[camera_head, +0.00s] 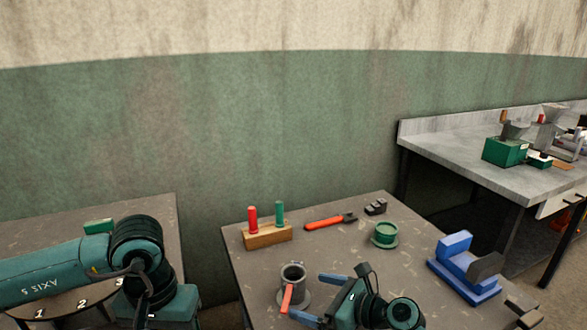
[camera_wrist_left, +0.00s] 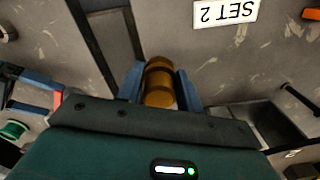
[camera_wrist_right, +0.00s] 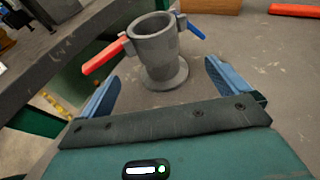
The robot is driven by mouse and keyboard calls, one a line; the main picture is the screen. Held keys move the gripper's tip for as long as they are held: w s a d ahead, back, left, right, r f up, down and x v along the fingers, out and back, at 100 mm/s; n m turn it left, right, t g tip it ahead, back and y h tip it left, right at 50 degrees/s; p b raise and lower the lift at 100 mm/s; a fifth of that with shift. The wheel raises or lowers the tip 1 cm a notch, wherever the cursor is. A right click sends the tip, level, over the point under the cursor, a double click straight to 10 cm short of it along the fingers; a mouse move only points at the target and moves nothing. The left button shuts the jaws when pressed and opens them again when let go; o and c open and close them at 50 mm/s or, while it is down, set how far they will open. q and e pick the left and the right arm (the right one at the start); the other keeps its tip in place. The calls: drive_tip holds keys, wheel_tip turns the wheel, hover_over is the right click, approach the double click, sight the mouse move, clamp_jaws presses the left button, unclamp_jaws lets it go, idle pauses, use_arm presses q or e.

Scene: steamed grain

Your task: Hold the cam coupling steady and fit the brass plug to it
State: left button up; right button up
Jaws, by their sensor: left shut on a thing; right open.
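The cam coupling (camera_head: 293,272) is a grey, open-topped cup on a round flange, standing upright on the table's near left part. It has a red lever (camera_wrist_right: 102,56) and a blue lever (camera_wrist_right: 190,28). My right gripper (camera_head: 319,298) is open beside it. In the right wrist view the coupling's body (camera_wrist_right: 156,50) stands just beyond and between the spread fingers, apparently untouched. My left gripper (camera_wrist_left: 159,88) is shut on the brass plug (camera_wrist_left: 158,80), a ridged golden cylinder. The plug and left fingers are hidden in the head view.
The table (camera_head: 340,240) also bears a wooden block (camera_head: 268,236) with red and green pegs, a red-handled tool (camera_head: 328,222), a green flanged part (camera_head: 384,235) and a blue vise (camera_head: 464,265). A gap separates it from the left table (camera_head: 150,208). A "SET 2" label (camera_wrist_left: 225,12) shows.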

sight(303, 293)
use_arm(q)
drive_tip(key=shift+f, duration=0.65)
use_arm(e)
drive_tip(key=x, duration=0.3)
drive_tip(key=shift+w+a+f, duration=0.1)
drive_tip(key=shift+w+a, duration=0.1)
drive_tip(key=shift+a, duration=0.05)
use_arm(q)
drive_tip(key=shift+f+b, duration=0.15)
drive_tip(key=shift+b, duration=0.15)
use_arm(e)
drive_tip(key=shift+x, duration=0.85)
drive_tip(key=shift+c, duration=0.2)
drive_tip(key=c, duration=1.4)
drive_tip(key=shift+o, duration=0.2)
drive_tip(key=shift+w+d, duration=0.1)
use_arm(q)
drive_tip(key=w+d+r, duration=0.3)
drive_tip(key=w+d, duration=0.7)
drive_tip(key=w+d+r, duration=0.4)
drive_tip(key=w+d, duration=0.5)
drive_tip(key=d, duration=0.1)
drive_tip(key=shift+w+a+f, duration=0.1)
drive_tip(key=shift+a+f, duration=0.05)
drive_tip(key=shift+f, duration=1.15)
drive_tip(key=shift+w+a+f, duration=0.1)
drive_tip(key=shift+f, duration=1.2)
